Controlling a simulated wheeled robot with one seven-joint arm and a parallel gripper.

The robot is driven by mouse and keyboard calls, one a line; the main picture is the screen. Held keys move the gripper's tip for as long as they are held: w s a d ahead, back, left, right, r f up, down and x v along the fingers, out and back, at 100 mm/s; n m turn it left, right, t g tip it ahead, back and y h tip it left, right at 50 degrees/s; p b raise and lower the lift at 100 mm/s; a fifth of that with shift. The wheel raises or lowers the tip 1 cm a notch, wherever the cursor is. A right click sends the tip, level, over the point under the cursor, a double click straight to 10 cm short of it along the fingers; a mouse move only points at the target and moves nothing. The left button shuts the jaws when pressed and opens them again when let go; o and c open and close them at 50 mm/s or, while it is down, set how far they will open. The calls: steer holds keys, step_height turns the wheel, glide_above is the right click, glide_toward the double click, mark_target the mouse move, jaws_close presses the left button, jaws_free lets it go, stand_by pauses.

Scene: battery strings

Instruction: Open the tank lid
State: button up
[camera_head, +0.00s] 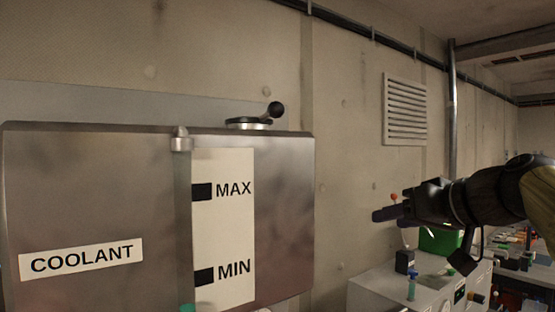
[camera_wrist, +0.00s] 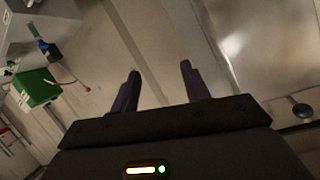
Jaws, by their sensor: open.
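The coolant tank (camera_head: 100,190) is a large brushed-metal box at the left of the head view, with a COOLANT label and a MAX/MIN level strip. On its top sits the round lid (camera_head: 248,122) with a dark knobbed handle (camera_head: 276,109) sticking up to the right. In the wrist view the tank (camera_wrist: 270,45) fills the upper right, and the dark knob (camera_wrist: 301,110) shows at the right edge. My gripper (camera_head: 378,215) is to the right of the tank, apart from it, pointing left. In the wrist view its two fingers (camera_wrist: 160,76) are spread with nothing between them.
A light cabinet (camera_head: 375,290) stands below my gripper, with a green bin (camera_head: 440,240) and small bottles on it. A wall vent (camera_head: 405,110) and a vertical pipe (camera_head: 452,110) are behind. The space between my gripper and the tank looks clear.

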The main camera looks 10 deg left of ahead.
mark_target(283, 107)
steer(key=s+a+r+n+y, duration=0.2)
steer(key=s+r, duration=0.4)
steer(key=r, duration=0.3)
steer(key=s+a+r+n+g+y+b, duration=0.1)
steer(key=s+a+r+n+y, duration=0.2)
steer(key=s+r+n, duration=0.4)
step_height(283, 107, up, 2)
steer(key=shift+s+a+r+n+y, duration=0.2)
steer(key=shift+s+n+y, duration=0.1)
steer(key=shift+y, duration=0.5)
steer(key=p+x, duration=0.7)
steer(key=x, duration=0.9)
steer(key=shift+w+a+f+p, duration=0.1)
steer(key=shift+a+p, duration=0.15)
steer(key=shift+p, duration=0.15)
steer(key=shift+w+a+f, duration=0.15)
steer(key=shift+a, duration=0.25)
steer(key=shift+c, duration=0.3)
jaws_close()
